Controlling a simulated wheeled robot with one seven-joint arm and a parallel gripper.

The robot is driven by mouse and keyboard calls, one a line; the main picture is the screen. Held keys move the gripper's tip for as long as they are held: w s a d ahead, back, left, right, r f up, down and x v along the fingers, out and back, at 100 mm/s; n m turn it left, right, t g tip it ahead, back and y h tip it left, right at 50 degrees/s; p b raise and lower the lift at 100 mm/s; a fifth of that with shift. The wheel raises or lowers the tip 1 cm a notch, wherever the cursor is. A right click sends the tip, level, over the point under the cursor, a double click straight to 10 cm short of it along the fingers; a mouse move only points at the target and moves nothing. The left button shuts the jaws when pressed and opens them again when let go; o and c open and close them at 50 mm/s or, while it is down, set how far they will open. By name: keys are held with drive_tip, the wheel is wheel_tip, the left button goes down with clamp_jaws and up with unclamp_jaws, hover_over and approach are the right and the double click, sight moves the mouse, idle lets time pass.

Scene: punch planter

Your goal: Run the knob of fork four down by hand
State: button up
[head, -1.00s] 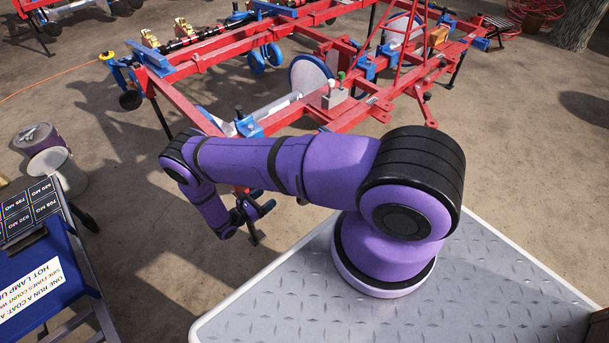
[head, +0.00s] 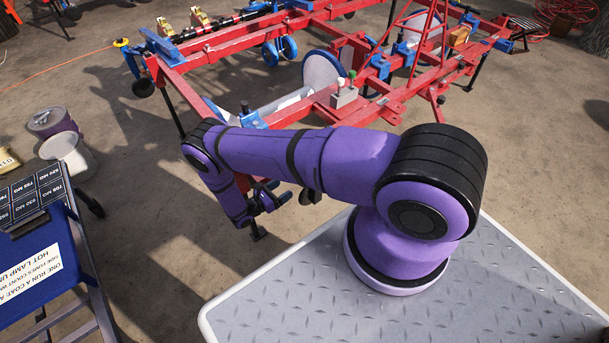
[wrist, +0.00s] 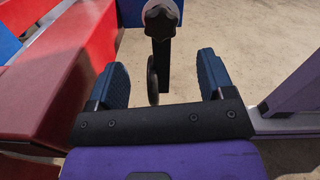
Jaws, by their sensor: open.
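A black lobed knob (wrist: 160,20) on a dark upright bracket shows at the top middle of the wrist view. It stands ahead of my gripper (wrist: 161,62), roughly centred between the two blue fingers. The fingers are spread wide with nothing between their pads; the knob appears apart from them. In the head view my gripper (head: 276,196) hangs low at the near side of the red planter frame (head: 180,85). My purple arm hides part of the frame there, and I cannot tell which fork the knob belongs to.
A red beam (wrist: 55,80) runs close along the left finger in the wrist view. Bare ground (head: 150,240) lies between the cart and my base.

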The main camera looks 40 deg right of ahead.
drive_tip(key=d, duration=1)
drive_tip(key=shift+w+d, duration=0.15)
drive_tip(key=c, duration=0.9)
drive_tip(key=shift+m, duration=1.8)
drive_tip(key=o, duration=0.9)
drive_tip(key=a, duration=1.1)
drive_tip(key=shift+s, duration=0.25)
